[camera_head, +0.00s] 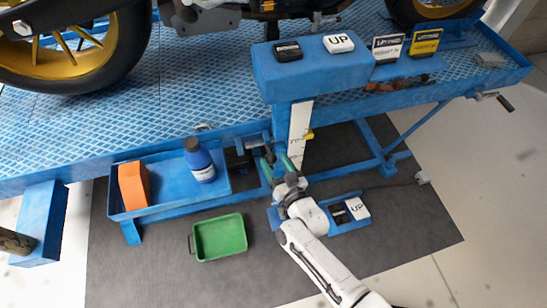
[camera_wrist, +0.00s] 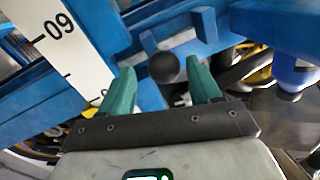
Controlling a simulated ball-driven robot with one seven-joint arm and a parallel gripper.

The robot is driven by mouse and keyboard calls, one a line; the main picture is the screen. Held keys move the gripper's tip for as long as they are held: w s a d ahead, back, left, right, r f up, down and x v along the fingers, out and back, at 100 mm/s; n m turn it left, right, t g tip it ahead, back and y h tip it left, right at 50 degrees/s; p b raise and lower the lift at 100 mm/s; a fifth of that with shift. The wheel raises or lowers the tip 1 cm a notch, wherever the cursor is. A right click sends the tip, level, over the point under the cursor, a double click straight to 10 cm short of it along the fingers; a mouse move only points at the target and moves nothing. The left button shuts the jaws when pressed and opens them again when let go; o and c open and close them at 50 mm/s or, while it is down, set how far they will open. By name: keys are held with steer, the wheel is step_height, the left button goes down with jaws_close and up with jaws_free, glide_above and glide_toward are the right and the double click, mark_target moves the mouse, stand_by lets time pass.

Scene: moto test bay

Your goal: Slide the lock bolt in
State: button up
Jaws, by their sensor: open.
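My gripper (camera_head: 277,164), with green fingers, is at the lift frame below the blue platform edge, just left of the white scale strip (camera_head: 299,130). In the wrist view my gripper (camera_wrist: 160,82) is open, one finger to each side of a dark round knob (camera_wrist: 165,67). The knob looks like the handle of the lock bolt and sits in front of blue frame bars. I see a gap between the knob and the fingers. The bolt's shaft is hidden behind the knob. In the head view I cannot make out the knob clearly.
A blue shelf tray (camera_head: 170,212) holds an orange block (camera_head: 133,186) and a blue bottle (camera_head: 199,160) left of my gripper. A green tray (camera_head: 219,237) lies on the dark mat. A blue pedal unit (camera_head: 349,226) is right of my arm. A motorcycle stands above.

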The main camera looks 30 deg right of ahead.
steer(key=s, duration=0.8)
steer(key=shift+s+a, duration=0.2)
steer(key=shift+a, duration=0.05)
steer(key=s+d+r+n+g, duration=0.1)
steer(key=s+d+r+g, duration=0.1)
steer(key=s+g, duration=0.6)
steer(key=s+d+r+n+g+y, duration=0.1)
steer(key=s+d+r+g, duration=0.1)
steer(key=s+g, duration=0.7)
steer(key=s+r, duration=0.1)
steer(key=s, duration=0.2)
steer(key=shift+d+r+n, duration=0.15)
steer(key=shift+r+n, duration=0.25)
